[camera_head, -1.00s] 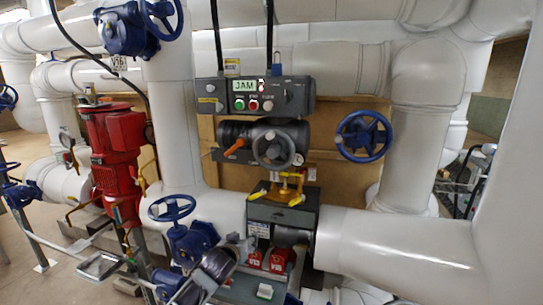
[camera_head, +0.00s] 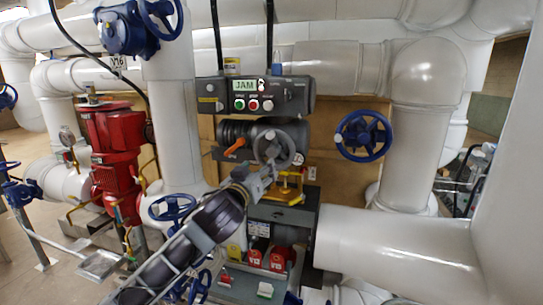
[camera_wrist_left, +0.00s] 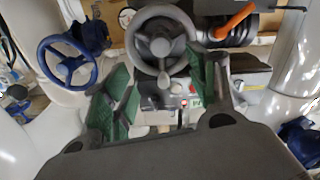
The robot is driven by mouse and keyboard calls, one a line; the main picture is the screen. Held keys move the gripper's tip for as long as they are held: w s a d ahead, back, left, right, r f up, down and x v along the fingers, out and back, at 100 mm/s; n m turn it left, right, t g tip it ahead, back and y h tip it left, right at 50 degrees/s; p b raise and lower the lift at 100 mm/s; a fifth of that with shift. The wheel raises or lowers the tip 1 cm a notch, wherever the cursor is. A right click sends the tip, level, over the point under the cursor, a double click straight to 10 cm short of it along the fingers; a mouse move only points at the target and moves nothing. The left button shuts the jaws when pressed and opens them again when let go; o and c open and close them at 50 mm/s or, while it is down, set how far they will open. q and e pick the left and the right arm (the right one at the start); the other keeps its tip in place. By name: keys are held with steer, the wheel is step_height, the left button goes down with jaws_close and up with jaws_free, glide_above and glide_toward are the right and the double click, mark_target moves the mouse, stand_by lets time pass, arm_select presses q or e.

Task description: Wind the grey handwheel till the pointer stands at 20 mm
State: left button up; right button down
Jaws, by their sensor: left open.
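The grey handwheel (camera_head: 272,150) sits on a dark valve actuator under the control box, with its lower edge partly behind my left gripper. My left gripper (camera_head: 267,176) is just below and in front of the handwheel. In the left wrist view the handwheel (camera_wrist_left: 161,46) shows beyond and between the open green-padded fingers (camera_wrist_left: 158,88). The fingers are empty, and I cannot tell if they touch the rim. The pointer and its mm scale cannot be made out. My right gripper is not in view.
The control box (camera_head: 254,96) above shows "JAM" over its buttons. An orange lever (camera_head: 235,147) is left of the handwheel, a blue handwheel (camera_head: 363,136) right. A yellow bracket (camera_head: 287,186) is just below. A red pump (camera_head: 115,160) and white pipes stand around.

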arm_select(q)
steer(key=shift+w, duration=0.1)
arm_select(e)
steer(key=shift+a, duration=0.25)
arm_select(q)
steer(key=p, duration=0.2)
glide_toward(272, 155)
steer(key=shift+x, duration=2.15)
steer(key=shift+p+x, duration=0.4)
steer(key=shift+x, duration=2.35)
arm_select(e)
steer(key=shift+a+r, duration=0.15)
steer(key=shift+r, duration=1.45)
arm_select(q)
steer(key=shift+a, duration=0.1)
steer(key=shift+c, duration=0.5)
jaws_close()
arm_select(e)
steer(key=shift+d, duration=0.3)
